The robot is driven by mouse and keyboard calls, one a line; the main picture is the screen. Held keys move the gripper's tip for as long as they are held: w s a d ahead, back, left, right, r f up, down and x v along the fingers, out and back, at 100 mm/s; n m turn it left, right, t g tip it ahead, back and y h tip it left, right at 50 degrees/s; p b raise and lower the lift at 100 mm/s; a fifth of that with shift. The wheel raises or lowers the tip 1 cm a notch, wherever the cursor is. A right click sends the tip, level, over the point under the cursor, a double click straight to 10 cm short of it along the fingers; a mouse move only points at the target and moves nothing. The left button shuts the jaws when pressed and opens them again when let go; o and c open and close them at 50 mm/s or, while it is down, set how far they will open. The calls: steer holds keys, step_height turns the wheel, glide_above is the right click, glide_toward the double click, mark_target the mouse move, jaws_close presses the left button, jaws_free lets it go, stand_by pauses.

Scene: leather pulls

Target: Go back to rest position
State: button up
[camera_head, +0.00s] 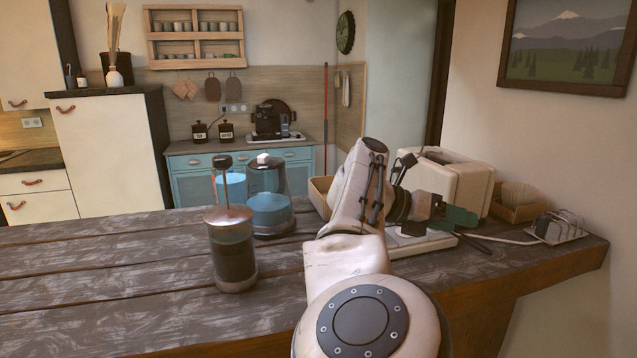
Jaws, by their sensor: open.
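My gripper (458,214) is at the end of my raised, bent arm, over the right part of the wooden counter. Its fingers point right, in front of a cream toaster (455,180). It is open, and I see nothing held between the fingers. A flat white object (425,243) lies on the counter below it, partly hidden by my arm.
A wooden box (515,205) and a wire rack (557,229) stand at right. The counter's left side is clear.

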steer(key=d+f+n+t+h, duration=0.3)
steer(key=d+n+t, duration=1.2)
steer(key=d+n, duration=0.35)
steer(key=s+a+f+n+g+y, duration=0.1)
steer(key=s+a+f+n+y, duration=0.2)
steer(key=s+f+n+y, duration=0.45)
steer(key=s+a+f+n+g+y, duration=0.1)
steer(key=s+a+f+n+y, duration=0.25)
steer(key=f+n, duration=0.5)
steer(key=s+a+f+n+g+y, duration=0.25)
steer(key=s+f+n+y, duration=0.3)
steer(key=f, duration=0.45)
steer(key=s+a+f+n+g, duration=0.1)
steer(key=s+a+f+g, duration=0.1)
steer(key=s, duration=0.8)
steer(key=s+a+f+n+g, duration=0.2)
steer(key=s+a+f+g, duration=0.1)
steer(key=s, duration=0.8)
steer(key=s+a+f+n+g, duration=0.2)
steer(key=s+f+g, duration=0.3)
steer(key=s, duration=0.6)
steer(key=shift+a+y, duration=0.35)
